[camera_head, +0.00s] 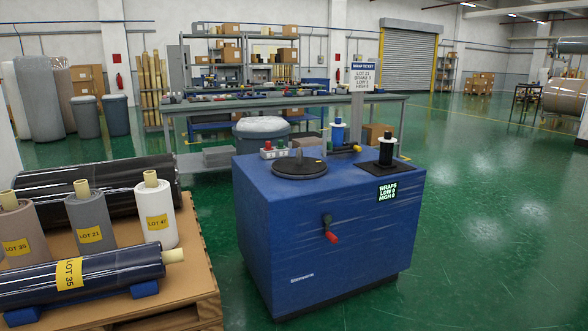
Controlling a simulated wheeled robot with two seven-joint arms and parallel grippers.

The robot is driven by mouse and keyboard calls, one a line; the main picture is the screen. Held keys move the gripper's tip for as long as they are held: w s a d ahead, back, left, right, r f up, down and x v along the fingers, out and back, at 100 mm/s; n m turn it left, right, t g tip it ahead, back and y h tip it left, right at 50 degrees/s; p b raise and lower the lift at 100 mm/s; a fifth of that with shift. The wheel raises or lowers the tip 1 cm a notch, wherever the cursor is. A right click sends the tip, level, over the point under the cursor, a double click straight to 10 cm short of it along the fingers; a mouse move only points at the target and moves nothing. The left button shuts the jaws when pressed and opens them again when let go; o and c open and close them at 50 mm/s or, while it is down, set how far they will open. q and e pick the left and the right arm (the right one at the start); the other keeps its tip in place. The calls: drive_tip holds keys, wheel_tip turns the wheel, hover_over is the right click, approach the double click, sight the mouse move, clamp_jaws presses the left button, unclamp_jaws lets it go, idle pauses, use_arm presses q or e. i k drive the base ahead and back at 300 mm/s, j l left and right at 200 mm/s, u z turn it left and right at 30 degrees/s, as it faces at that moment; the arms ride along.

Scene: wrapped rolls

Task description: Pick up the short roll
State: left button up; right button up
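On a wooden pallet at the lower left, several rolls carry yellow lot labels. A brown roll (18,228), a grey roll (90,222) marked LOT 21 and a white roll (156,217) marked LOT 47 stand upright in a row. A dark blue roll (110,270) marked LOT 35 lies in front on blue supports. A longer black roll (100,190) lies behind. A small blue roll (338,133) and a black spool (386,152) stand on the blue machine. I cannot tell which one is the short roll. Neither gripper is in view.
A long workbench (225,106) stands behind. Green floor at right is open.

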sight(86, 208)
drive_tip(key=u, duration=1.3)
